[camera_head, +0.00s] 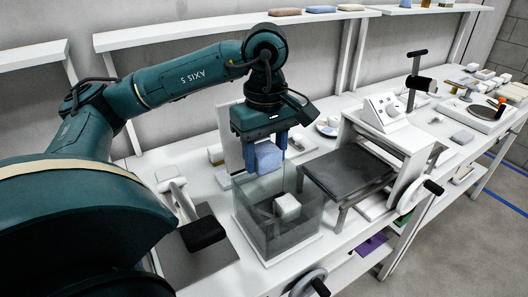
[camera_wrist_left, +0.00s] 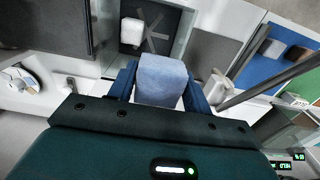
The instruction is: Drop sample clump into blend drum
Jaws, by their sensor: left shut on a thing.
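My left gripper (camera_head: 266,150) is shut on a pale blue block-shaped clump (camera_head: 267,159), which sits between its two blue fingers. It holds the clump above a clear-walled, open-topped box (camera_head: 296,240), which I take for the blend drum. A white block (camera_head: 287,205) lies inside the box. In the left wrist view the clump (camera_wrist_left: 162,78) fills the space between the fingers, and the white block (camera_wrist_left: 131,31) lies on the box's dark floor (camera_wrist_left: 160,42), which has a star-shaped mark. My right gripper is not in view.
A dark flat plate (camera_head: 348,170) on a white stand is close to the right of the box. A hand wheel (camera_head: 308,284) is in front. A wall shelf (camera_head: 220,32) runs behind.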

